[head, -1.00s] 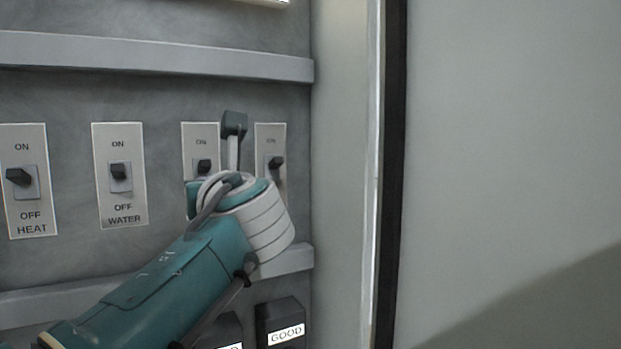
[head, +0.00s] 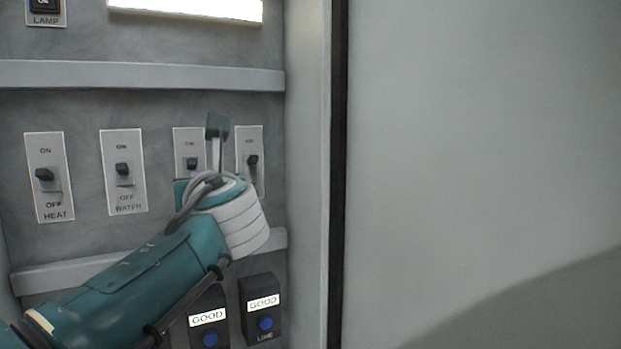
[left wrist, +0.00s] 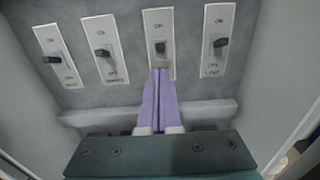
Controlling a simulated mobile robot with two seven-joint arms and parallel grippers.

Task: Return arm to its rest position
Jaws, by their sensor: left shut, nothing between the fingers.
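My left arm (head: 150,270) reaches in from the lower left in the head view, its white and teal wrist in front of the switch panel. The wrist mostly hides the fingers there. In the left wrist view my left gripper (left wrist: 160,74) has its two purple fingers together, empty. The fingertips lie just below the lever of the third switch (left wrist: 159,30); I cannot tell whether they touch it. The third switch (head: 187,140) and fourth switch (head: 252,140) are partly covered by the wrist in the head view. My right gripper is not in view.
The heat switch (head: 54,195) and water switch (head: 124,190) are at the left. Grey ledges (head: 140,74) run above and below the switches. Two dark boxes marked GOOD (head: 262,288) sit below. A dark vertical edge (head: 338,180) and a plain wall (head: 480,150) are at the right.

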